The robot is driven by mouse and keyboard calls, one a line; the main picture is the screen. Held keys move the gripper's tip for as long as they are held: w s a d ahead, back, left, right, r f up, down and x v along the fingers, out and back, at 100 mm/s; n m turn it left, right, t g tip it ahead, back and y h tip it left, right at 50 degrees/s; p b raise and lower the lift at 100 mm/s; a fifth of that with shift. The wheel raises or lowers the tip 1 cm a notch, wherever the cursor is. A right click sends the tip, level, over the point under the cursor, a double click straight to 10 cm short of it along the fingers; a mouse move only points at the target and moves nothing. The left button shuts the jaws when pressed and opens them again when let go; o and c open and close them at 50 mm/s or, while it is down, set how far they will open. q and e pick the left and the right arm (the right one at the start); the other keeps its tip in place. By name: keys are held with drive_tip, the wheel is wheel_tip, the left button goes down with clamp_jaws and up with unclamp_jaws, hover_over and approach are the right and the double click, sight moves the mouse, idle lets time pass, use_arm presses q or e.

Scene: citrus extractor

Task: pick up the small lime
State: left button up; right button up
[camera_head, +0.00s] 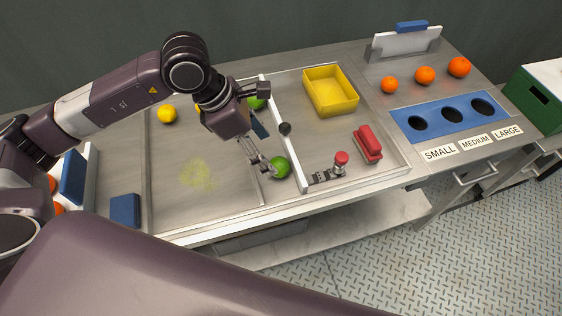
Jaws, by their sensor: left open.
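A green lime (281,167) lies on the metal worktop close to the front end of a white divider. A second green lime (256,102) lies farther back, partly hidden behind my left arm. I cannot tell for sure which lime is smaller. My left gripper (262,161) is open and points down just left of the front lime. Its fingertips are very close to that lime; I cannot tell whether they touch it. My right gripper is not in view.
Yellow lemons (167,114) lie at the back left. Right of the divider (296,170) are a yellow tray (331,91), a red-topped brush (368,144) and a red-knobbed tool (341,163). Oranges (425,75) sit behind a blue size gauge (450,113). The worktop's front left is mostly clear.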

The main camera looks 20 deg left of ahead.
sight(275, 162)
use_arm(q)
drive_tip(key=shift+y, duration=0.3)
drive_tip(key=p+x, duration=0.2)
drive_tip(key=x, duration=0.5)
drive_tip(key=shift+a+p, duration=0.1)
drive_tip(key=shift+p, duration=0.3)
drive_tip(key=shift+f, duration=0.35)
drive_tip(key=shift+c, duration=0.3)
drive_tip(key=shift+w, duration=0.1)
drive_tip(key=c, duration=1.2)
drive_tip(key=shift+r, duration=0.1)
